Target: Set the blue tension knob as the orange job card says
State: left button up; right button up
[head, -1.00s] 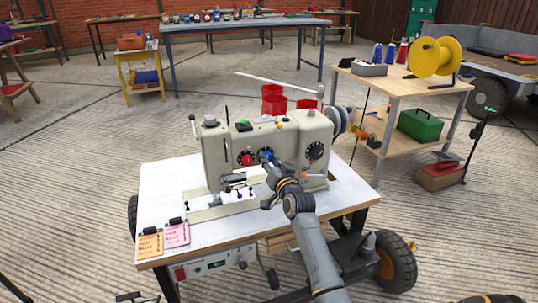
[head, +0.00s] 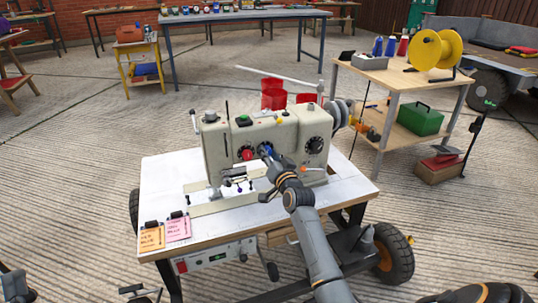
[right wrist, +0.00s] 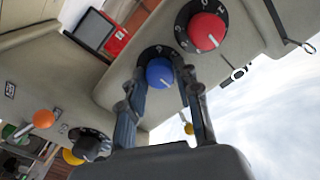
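The blue tension knob (right wrist: 160,72) is on the front of the cream sewing machine (head: 225,146), with a dark numbered dial around it. Its white pointer line shows in the right wrist view. In the head view my right gripper (head: 268,160) is at the knob and partly covers it. A dark part at the lower left edge may be my left gripper (head: 15,285), unclear.
A red knob (right wrist: 207,32) with its own dial is beside the blue one. A black knob (right wrist: 88,145) and an orange ball (right wrist: 43,118) are also close to the gripper. A pink card (head: 178,229) lies beside the orange one on the white tabletop (head: 215,228).

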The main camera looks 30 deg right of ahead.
jog(key=shift+o, duration=1.2)
jog(key=shift+s, duration=0.1)
jog(key=v, duration=1.1)
jog(key=shift+s, duration=0.4)
jog(key=shift+a, duration=0.1)
